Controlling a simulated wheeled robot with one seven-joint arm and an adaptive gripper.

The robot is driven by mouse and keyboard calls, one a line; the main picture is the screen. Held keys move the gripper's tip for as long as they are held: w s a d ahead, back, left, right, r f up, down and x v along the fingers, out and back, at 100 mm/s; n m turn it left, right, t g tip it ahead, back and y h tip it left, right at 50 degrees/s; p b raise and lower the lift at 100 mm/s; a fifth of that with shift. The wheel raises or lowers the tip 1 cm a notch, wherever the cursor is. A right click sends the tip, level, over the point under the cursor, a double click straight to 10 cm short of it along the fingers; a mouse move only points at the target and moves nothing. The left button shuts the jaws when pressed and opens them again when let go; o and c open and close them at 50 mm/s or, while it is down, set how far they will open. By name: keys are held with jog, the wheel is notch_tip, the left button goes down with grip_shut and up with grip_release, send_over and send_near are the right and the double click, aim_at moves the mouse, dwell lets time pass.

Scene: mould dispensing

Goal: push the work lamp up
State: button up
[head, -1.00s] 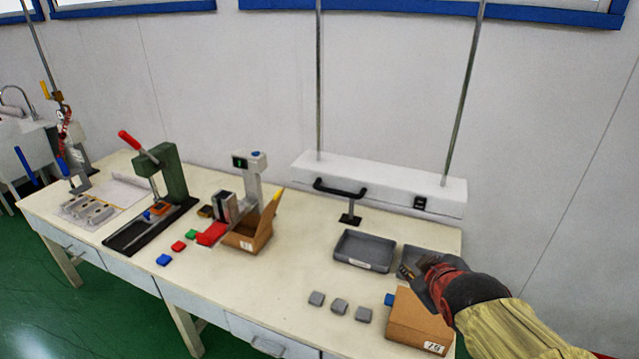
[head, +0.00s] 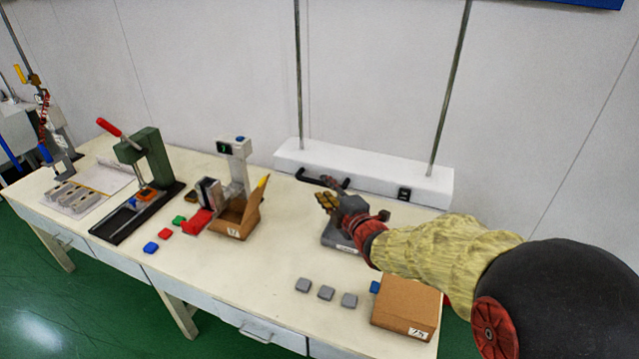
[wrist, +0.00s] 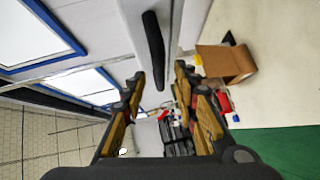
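The work lamp is a long white bar (head: 375,172) that hangs low over the back of the table on two thin metal rods. Its black handle (head: 310,178) is on the front face, and my gripper partly covers its right end in the head view. My gripper (head: 328,192) is just in front of the handle. In the wrist view the handle (wrist: 153,50) stands ahead of and roughly between the spread fingertips of my gripper (wrist: 156,88), with gaps on both sides. The gripper is open and holds nothing; I cannot tell whether it touches the handle.
Below my arm are a grey tray (head: 338,240), a cardboard box (head: 405,305) and several small grey blocks (head: 326,293). A scale stand (head: 235,165) with an open box and a green press (head: 150,160) stand to the left.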

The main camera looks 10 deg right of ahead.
aim_at(322, 185)
jog(key=shift+x, duration=1.9)
jog(key=shift+c, duration=0.2)
jog(key=c, duration=0.7)
grip_shut()
